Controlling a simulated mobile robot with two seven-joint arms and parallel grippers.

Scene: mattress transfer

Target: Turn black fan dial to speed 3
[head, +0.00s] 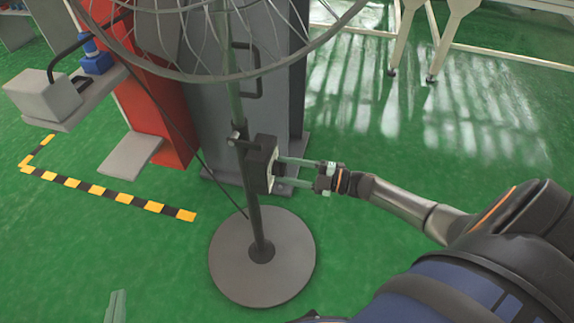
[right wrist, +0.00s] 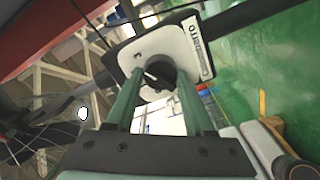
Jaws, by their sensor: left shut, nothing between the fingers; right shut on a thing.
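The black fan dial (right wrist: 159,76) sits on the pale face of the fan's control box (right wrist: 192,52). A small white mark shows on the dial, but I cannot read a speed number. In the head view the box (head: 259,163) is fixed to the fan's pole (head: 254,212). My right gripper (head: 277,172) reaches the box from the right; in the right wrist view its green fingers (right wrist: 158,84) are closed on both sides of the dial. My left gripper (head: 115,306) is shut and empty at the bottom left, away from the fan; only its fingertips show.
The fan's wire cage (head: 215,77) hangs above the box, and its round grey base (head: 225,262) stands on the green floor. A red and grey machine (head: 160,105) stands close behind. Yellow-black floor tape (head: 110,194) lies left. The floor at right is open.

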